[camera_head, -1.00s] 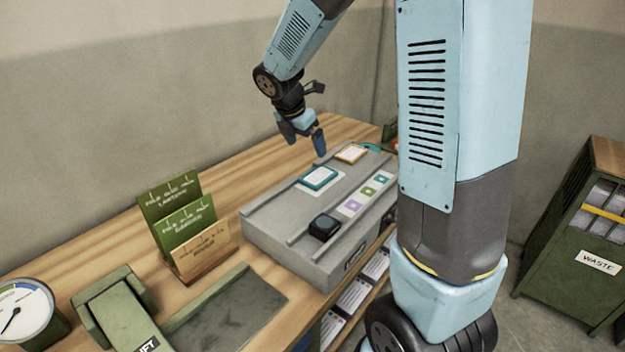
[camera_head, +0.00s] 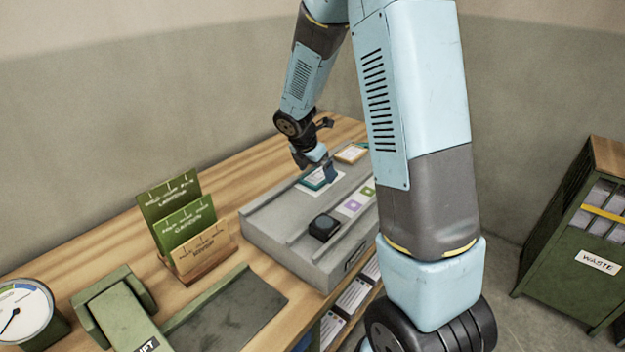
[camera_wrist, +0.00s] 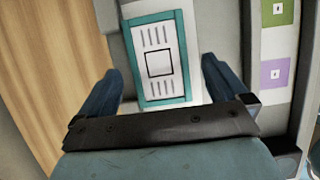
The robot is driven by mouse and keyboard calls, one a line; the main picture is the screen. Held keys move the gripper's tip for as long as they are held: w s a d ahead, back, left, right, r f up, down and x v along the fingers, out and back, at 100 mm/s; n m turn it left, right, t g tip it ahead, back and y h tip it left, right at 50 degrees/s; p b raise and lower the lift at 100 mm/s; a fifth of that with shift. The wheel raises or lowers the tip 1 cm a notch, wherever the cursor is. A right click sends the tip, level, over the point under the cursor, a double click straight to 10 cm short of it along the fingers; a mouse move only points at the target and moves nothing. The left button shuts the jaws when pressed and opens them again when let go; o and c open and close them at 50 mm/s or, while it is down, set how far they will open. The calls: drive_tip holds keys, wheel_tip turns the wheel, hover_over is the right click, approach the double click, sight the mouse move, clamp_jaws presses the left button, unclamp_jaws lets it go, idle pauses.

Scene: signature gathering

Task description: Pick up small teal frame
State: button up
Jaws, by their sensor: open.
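The small teal frame (camera_wrist: 158,62) lies flat on a white patch on the grey raised tray (camera_head: 275,222). It has a teal border and a white face with a dark square outline. In the head view the teal frame (camera_head: 312,184) is partly hidden by my gripper (camera_head: 318,172). In the wrist view my gripper (camera_wrist: 170,82) is open, with one blue finger on each side of the frame. The fingers look apart from its long edges. I cannot tell the exact height of the fingertips over the tray.
A yellow-edged frame (camera_head: 351,153) lies behind on the tray, and a dark block (camera_head: 324,227) sits nearer the front. A card holder (camera_head: 200,262), a green press (camera_head: 115,305) and a dial (camera_head: 25,312) stand to the left. A waste cabinet (camera_head: 575,250) is at right.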

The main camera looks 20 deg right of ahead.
drive_tip(key=shift+x, duration=0.75)
drive_tip(key=c, duration=1.1)
